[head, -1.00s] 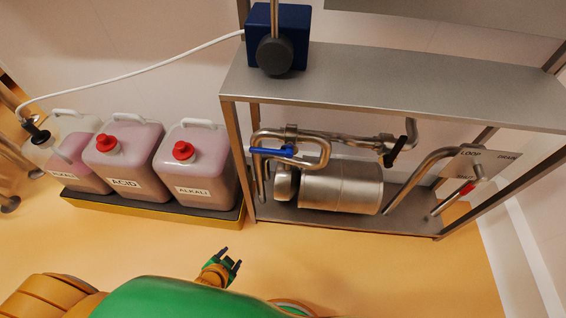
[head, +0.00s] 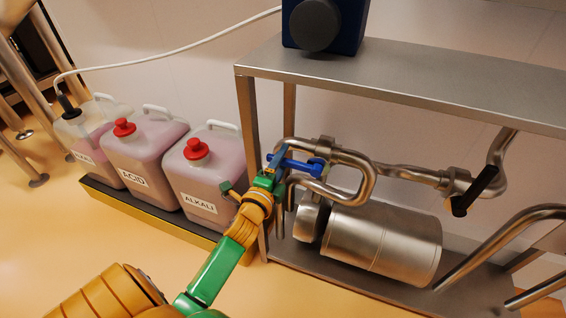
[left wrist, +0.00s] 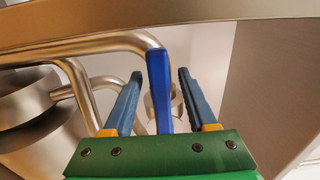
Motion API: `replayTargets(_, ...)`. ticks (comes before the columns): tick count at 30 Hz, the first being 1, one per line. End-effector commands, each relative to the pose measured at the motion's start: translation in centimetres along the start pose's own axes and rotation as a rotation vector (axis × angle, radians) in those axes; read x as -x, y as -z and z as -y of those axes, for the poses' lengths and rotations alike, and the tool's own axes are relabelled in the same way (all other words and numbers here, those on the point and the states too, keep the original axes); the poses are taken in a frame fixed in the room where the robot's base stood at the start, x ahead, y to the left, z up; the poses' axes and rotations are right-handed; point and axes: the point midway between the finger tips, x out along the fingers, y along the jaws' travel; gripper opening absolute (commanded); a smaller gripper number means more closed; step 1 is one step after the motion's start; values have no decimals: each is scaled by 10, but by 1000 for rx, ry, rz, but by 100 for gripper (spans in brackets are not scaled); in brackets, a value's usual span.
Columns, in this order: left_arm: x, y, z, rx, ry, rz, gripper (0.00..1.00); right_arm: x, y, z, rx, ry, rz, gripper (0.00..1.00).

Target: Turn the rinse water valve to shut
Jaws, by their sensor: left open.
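A blue valve lever (head: 305,164) sits on the bent steel pipe under the steel shelf; I take it as the rinse water valve, though no label on it can be read. My left gripper (head: 274,166) is at the lever's free end. In the left wrist view the gripper (left wrist: 160,76) is open, and the blue lever (left wrist: 159,92) stands between its two fingers with visible gaps on both sides. My right gripper is not in view.
A black-handled valve (head: 474,191) is on the pipe to the right. A steel cylinder (head: 382,238) lies below the pipes. A shelf post (head: 249,130) stands close to my left gripper. The ALKALI jug (head: 210,172) and ACID jug (head: 145,155) are left of it.

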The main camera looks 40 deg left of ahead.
Motion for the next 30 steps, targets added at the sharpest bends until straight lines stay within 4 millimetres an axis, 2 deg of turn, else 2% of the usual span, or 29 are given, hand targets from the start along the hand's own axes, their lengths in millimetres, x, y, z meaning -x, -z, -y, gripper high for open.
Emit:
replayTargets(3,0,0,0,1,-1,0,57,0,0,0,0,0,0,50)
replayTargets(4,0,0,0,1,-1,0,52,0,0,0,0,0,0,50)
replayTargets(9,0,0,0,2,-1,0,6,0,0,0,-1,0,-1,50)
replayTargets(10,0,0,0,2,-1,0,0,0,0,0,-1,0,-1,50)
replayTargets(30,1,1,-1,2,-2,-1,0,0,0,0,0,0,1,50)
